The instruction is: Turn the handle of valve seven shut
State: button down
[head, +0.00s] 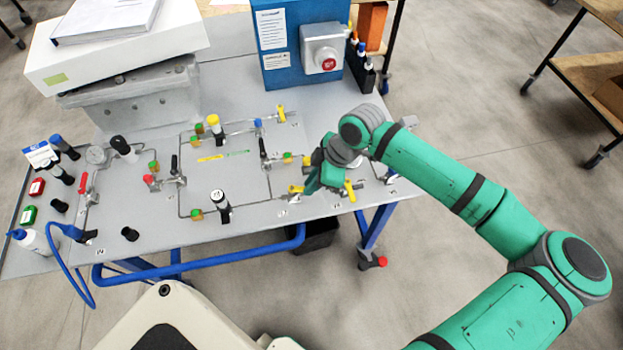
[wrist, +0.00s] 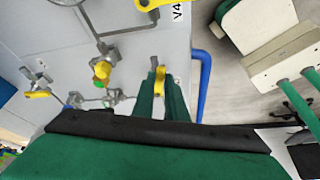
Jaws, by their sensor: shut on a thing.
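My gripper (wrist: 160,95) is shut on a yellow valve handle (wrist: 160,79), which stands between its two green fingers in the wrist view. In the head view my gripper (head: 328,178) is low over the right part of the panel, next to a yellow handle (head: 350,191). The number tag of the held valve cannot be read, so I cannot tell from a label that it is valve seven. My gripper and wrist hide part of the piping there.
A yellow handle (wrist: 147,5) beside a V4 tag is close by, as is a green-and-yellow fitting (wrist: 103,71). Another yellow handle (head: 281,113) stands further back. A blue box (head: 298,45) with a red button is at the rear.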

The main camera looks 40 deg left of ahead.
jog(key=s+m, duration=0.1)
jog(key=m, duration=0.1)
jog(key=m+t, duration=0.1)
jog(key=shift+s+d+m, duration=0.2)
jog(key=shift+s+m, duration=0.2)
jog(key=m+t, duration=0.1)
jog(key=s+m, duration=0.1)
jog(key=m, duration=0.1)
jog(key=shift+s+m+t+y, duration=0.3)
jog(key=shift+t, duration=0.1)
jog(key=m, duration=0.1)
jog(key=s+m+t, duration=0.1)
jog(key=m, duration=0.1)
jog(key=shift+s+a+m, duration=0.15)
jog(key=shift+s+m, duration=0.15)
jog(key=shift+s+a+m+t+h, duration=0.25)
jog(key=shift+s+m+t, duration=0.15)
jog(key=shift+m, duration=0.45)
jog(key=shift+s+a+m+t+h, duration=0.15)
jog(key=shift+s+m+t+h, duration=0.2)
jog(key=shift+m, duration=0.5)
jog(key=shift+w, duration=0.1)
jog(key=c, duration=1.8)
grip_release()
jog(key=shift+o, duration=0.2)
